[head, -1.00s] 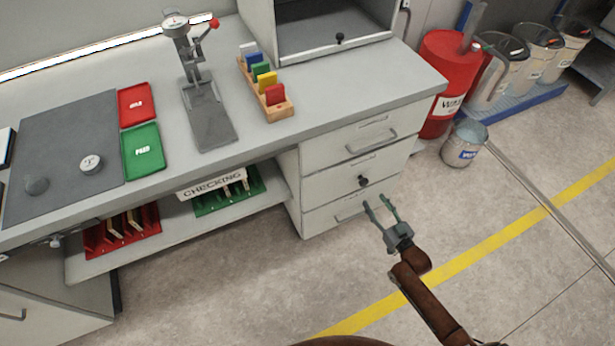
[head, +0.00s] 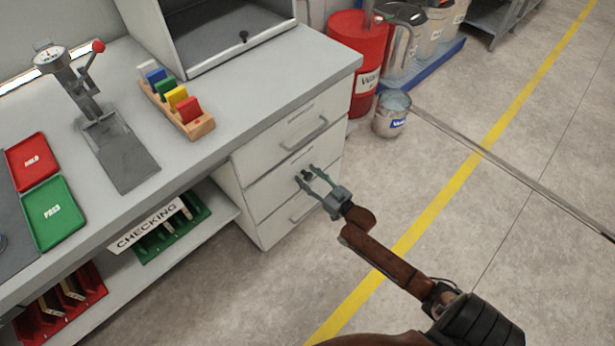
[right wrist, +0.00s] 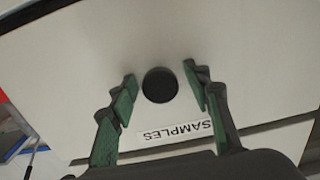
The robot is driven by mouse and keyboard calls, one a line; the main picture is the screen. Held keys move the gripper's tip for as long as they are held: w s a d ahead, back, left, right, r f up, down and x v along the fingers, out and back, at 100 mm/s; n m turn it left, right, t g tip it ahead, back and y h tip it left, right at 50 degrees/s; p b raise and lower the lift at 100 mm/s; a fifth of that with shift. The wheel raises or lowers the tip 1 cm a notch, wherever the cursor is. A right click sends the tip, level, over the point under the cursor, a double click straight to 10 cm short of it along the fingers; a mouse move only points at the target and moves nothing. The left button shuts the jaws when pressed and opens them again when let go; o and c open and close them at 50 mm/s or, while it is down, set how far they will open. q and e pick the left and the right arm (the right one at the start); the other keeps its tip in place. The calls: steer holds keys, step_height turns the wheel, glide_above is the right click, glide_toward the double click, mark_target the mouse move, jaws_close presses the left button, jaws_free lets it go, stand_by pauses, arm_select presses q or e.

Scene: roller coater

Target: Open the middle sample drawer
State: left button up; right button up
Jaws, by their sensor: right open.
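The middle drawer (head: 270,192) is the centre one of three white drawers under the right end of the bench, and its front looks flush. Its round black knob (right wrist: 160,85) shows in the right wrist view, with a label reading SAMPLES (right wrist: 175,132) beside it. My right gripper (head: 311,174) is open at the drawer front. In the right wrist view its green-padded fingers (right wrist: 164,88) stand on either side of the knob with a gap to each. In the head view the knob is partly hidden by the fingers. My left gripper is not in view.
The top drawer (head: 285,137) and bottom drawer (head: 290,222) have bar handles. A red drum (head: 345,52) and a bucket (head: 390,115) stand right of the drawers. The bench top (head: 240,110) holds a rack of coloured cards (head: 177,103). The floor on the right is mostly clear.

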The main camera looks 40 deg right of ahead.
steer(key=shift+c, duration=0.5)
jaws_close()
